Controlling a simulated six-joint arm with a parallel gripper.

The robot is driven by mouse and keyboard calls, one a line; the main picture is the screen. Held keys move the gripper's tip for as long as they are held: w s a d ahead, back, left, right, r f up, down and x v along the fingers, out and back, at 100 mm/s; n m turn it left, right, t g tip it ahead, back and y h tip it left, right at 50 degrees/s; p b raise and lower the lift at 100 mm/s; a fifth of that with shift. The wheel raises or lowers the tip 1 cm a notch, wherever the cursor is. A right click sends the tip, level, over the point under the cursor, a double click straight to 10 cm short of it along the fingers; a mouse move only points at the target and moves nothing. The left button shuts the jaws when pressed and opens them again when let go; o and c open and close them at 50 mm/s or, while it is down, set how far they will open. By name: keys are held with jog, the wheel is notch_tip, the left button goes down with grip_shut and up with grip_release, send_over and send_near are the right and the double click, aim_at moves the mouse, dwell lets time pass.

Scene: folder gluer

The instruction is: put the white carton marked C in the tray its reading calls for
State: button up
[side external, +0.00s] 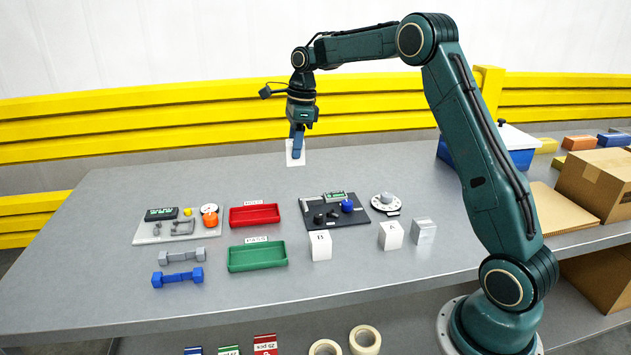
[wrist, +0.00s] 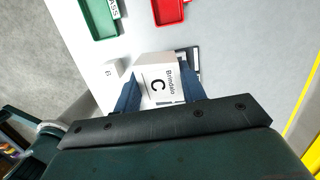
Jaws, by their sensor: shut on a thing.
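My gripper (side external: 297,150) is shut on the white carton marked C (side external: 295,160) and holds it above the far part of the grey table. In the wrist view the carton (wrist: 157,86) sits between the two blue fingers, its black C and some small print facing the camera. The red tray (side external: 254,222), with a label that seems to say HOLD, lies nearer the front. The green tray (side external: 257,263), labelled PASS, lies in front of the red one. Both trays look empty. The displays on the instruments are too small to read.
A black board (side external: 323,221) with a blue knob lies right of the red tray, beside a white dial (side external: 385,203). A pale instrument board (side external: 150,239) lies left. White carton B (side external: 320,250), another white carton (side external: 391,238) and a grey block (side external: 424,232) stand at the front.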

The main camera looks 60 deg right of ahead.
jog(key=a+f, duration=0.5)
jog(key=a, duration=0.5)
jog(key=a+f, duration=0.6)
jog(key=a, duration=0.5)
jog(key=shift+w, duration=0.35)
jog(key=shift+f, duration=0.3)
jog(key=shift+f, duration=2.75)
jog(key=o, duration=1.1)
